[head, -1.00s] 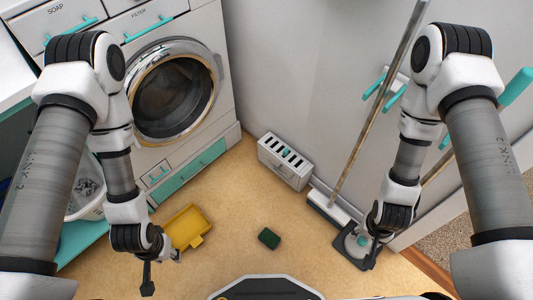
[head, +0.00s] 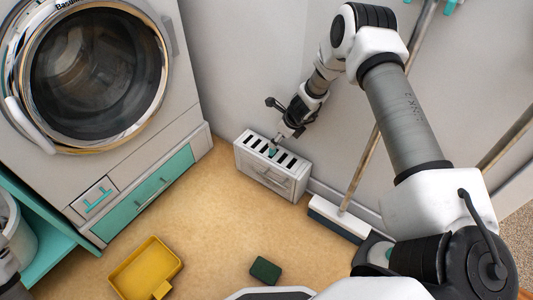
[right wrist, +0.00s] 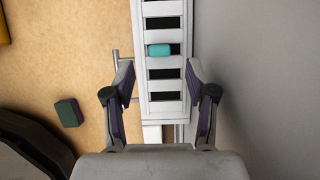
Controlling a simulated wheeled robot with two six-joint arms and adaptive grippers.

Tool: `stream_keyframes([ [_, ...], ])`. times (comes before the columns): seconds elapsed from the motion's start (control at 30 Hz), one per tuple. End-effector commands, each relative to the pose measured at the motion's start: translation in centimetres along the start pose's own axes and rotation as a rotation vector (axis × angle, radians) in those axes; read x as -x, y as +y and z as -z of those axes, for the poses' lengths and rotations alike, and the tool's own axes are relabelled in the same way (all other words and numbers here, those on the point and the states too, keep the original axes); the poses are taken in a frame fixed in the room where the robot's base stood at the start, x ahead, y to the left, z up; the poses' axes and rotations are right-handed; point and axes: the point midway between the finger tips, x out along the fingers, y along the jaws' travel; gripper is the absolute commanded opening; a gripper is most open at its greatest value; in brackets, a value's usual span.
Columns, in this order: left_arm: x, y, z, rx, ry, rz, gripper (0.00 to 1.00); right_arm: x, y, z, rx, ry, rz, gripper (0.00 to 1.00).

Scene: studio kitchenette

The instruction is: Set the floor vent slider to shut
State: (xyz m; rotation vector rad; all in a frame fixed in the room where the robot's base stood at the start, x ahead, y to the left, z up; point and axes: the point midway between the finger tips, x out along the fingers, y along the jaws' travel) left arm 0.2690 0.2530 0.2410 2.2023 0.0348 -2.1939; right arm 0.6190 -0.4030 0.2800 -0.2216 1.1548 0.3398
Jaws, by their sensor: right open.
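The floor vent (head: 270,180) is a white box by the wall, with dark slots along its top. Its small teal slider knob (head: 272,152) sits near the middle of the slot row. My right gripper (head: 278,142) is just above the vent top, close to the knob. In the right wrist view, the open right gripper (right wrist: 159,72) has one finger on each side of the vent (right wrist: 163,108). The teal knob (right wrist: 159,50) lies slightly beyond the fingertips, between their lines. Contact with the knob is not visible. My left gripper is out of view.
A washing machine (head: 185,60) stands left of the vent. A white broom head (head: 337,218) rests on the floor to its right. A yellow dustpan (head: 146,268) and a green sponge (head: 265,269) lie on the floor in front. Floor before the vent is clear.

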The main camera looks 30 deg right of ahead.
Motion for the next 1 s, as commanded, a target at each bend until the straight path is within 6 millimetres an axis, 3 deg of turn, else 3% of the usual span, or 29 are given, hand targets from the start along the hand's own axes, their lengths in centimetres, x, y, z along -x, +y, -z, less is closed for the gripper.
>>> stream_keyframes([
  [0.1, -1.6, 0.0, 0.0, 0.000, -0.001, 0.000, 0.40, -2.7, 0.2, 0.4, 0.006, 0.005, -0.001, 0.56],
  [0.3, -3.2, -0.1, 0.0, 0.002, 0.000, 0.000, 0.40, -6.3, 0.1, 0.4, 0.009, 0.005, 0.000, 0.56],
  [0.63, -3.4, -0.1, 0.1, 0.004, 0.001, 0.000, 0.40, -7.0, 0.2, 0.2, 0.009, 0.006, 0.000, 0.56],
  [0.67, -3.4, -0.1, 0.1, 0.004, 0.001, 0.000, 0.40, -7.0, 0.2, 0.2, 0.009, 0.006, 0.000, 0.53],
  [0.8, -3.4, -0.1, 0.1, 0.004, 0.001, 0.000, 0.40, -7.0, 0.2, 0.2, 0.010, 0.006, 0.000, 0.03],
  [1.0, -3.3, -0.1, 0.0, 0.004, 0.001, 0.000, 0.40, -7.0, 0.2, 0.3, 0.010, 0.006, 0.000, 0.00],
])
